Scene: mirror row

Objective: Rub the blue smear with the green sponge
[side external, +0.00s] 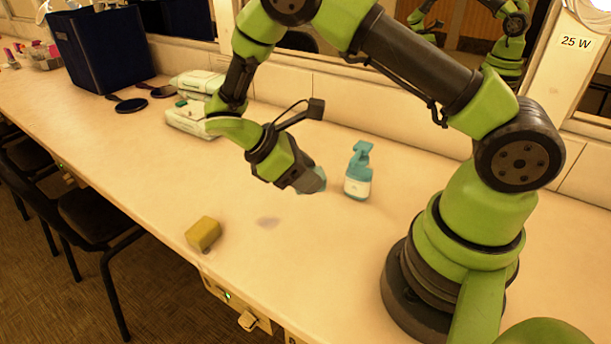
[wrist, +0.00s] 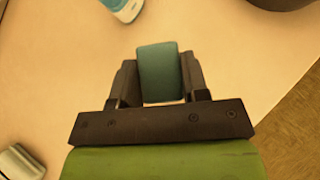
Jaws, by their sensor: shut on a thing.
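My gripper (side external: 308,182) is shut on the green sponge (side external: 320,179), a teal-green block. The sponge also shows between the fingers in the wrist view (wrist: 159,72). My gripper holds it above the counter, beside the spray bottle. The blue smear (side external: 268,222) is a small, faint grey-blue patch on the counter. It lies below and left of my gripper in the side view, clear of the sponge. I cannot make out the smear in the wrist view.
A yellow sponge (side external: 203,233) sits near the counter's front edge, left of the smear. A teal spray bottle (side external: 359,172) stands right of my gripper. White packs (side external: 190,117) and a dark bin (side external: 98,50) stand further back. The counter around the smear is clear.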

